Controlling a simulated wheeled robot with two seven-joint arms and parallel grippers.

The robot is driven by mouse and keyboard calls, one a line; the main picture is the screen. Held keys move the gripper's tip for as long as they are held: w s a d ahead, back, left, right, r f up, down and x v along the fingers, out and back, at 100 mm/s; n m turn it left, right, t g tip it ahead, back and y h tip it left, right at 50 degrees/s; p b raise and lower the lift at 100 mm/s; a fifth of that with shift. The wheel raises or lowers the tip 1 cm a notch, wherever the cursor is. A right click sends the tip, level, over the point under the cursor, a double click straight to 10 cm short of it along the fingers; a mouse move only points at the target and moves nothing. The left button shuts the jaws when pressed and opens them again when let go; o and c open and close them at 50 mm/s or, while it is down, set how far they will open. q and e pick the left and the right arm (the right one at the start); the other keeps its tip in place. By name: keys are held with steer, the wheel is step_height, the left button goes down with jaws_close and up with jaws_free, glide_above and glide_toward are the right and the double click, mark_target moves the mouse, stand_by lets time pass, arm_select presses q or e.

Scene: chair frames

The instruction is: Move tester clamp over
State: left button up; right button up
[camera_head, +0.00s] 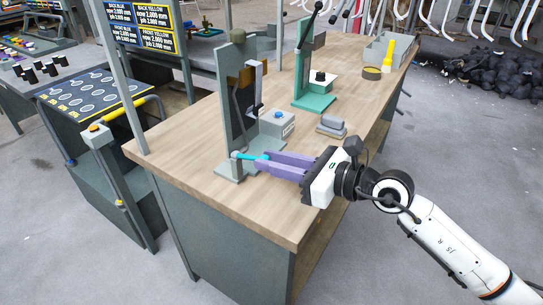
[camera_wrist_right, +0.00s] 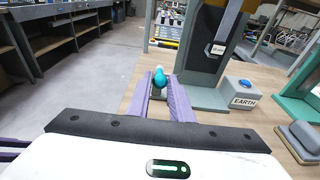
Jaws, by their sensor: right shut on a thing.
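A teal clamp (camera_head: 243,156) with a rod-like shape lies low at the front of the upright. My right gripper (camera_head: 262,162) has purple fingers and reaches in from the right, shut on the clamp. In the right wrist view the clamp's rounded teal end (camera_wrist_right: 160,79) shows between the fingertips (camera_wrist_right: 160,92). The fingers hide part of the clamp, and how it joins the tester cannot be told. My left gripper is not in view.
A grey box with a blue button (camera_head: 279,121), marked EARTH in the wrist view, stands right behind the fingers. Grey blocks (camera_head: 331,126) and a green press (camera_head: 314,100) stand farther along the bench (camera_head: 200,125). The bench's front strip is clear.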

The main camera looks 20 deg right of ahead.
steer(key=shift+w+r, duration=0.15)
steer(key=shift+r, duration=0.5)
steer(key=shift+w+a+r+p, duration=0.15)
steer(key=shift+r+p, duration=0.35)
steer(key=shift+p, duration=0.05)
steer(key=shift+w+a+r+p, duration=0.1)
steer(key=shift+w+r+p, duration=0.05)
steer(key=shift+r+p, duration=0.4)
steer(key=shift+w+a, duration=0.1)
steer(key=shift+w, duration=0.05)
steer(key=shift+r, duration=0.1)
